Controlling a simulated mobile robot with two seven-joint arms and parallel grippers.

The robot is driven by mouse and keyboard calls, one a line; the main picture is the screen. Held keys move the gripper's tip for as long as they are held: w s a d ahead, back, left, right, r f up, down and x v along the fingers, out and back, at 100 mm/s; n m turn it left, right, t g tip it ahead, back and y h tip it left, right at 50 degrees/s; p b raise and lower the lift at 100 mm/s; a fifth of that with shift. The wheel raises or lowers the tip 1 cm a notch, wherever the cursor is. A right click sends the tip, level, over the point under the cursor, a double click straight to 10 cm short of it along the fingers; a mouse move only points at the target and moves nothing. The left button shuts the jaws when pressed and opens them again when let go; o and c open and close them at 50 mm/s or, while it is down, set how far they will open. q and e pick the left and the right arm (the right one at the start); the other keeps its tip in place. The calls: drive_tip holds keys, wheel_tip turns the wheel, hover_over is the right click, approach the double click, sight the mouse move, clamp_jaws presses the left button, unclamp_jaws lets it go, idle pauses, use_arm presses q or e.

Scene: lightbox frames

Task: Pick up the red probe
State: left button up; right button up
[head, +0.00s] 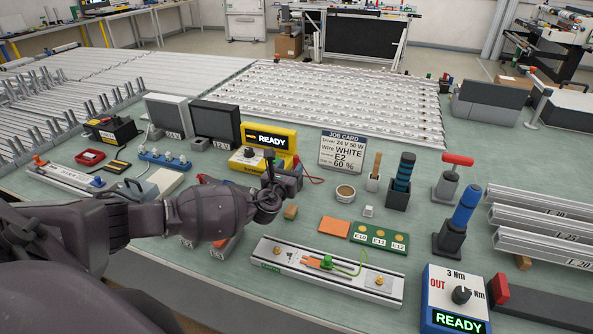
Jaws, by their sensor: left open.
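A yellow meter (283,139) with a READY display stands near the middle of the bench. A red lead (312,179) curves out at its right side, just beyond my left gripper. I cannot clearly make out the red probe itself; my gripper may cover it. My left gripper (283,183) is in front of the meter, over the bench, with its jaws open. I see nothing held in it, though the fingers are small and dark here. My right gripper is not in view.
Right of the gripper are a job card (342,151), a round tin (345,193) and several upright tools in holders. A small wooden block (290,212) lies close below the gripper. A lightbox frame rail (270,263) with a green wire lies in front.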

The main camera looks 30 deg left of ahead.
sight(295, 162)
use_arm(q)
drive_tip(key=shift+f+b+x, duration=0.1)
drive_tip(key=shift+f+x, duration=0.1)
drive_tip(key=shift+x, duration=0.55)
drive_tip(key=shift+f+b+x, duration=0.15)
drive_tip(key=shift+x, duration=0.6)
drive_tip(key=shift+f+b+x, duration=0.1)
drive_tip(key=shift+f+x, duration=0.1)
drive_tip(key=shift+x, duration=0.6)
drive_tip(key=shift+w+a, duration=0.25)
drive_tip(key=shift+w, duration=0.4)
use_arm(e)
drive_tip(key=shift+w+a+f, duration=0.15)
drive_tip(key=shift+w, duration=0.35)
use_arm(q)
drive_tip(key=shift+c, duration=0.7)
clamp_jaws()
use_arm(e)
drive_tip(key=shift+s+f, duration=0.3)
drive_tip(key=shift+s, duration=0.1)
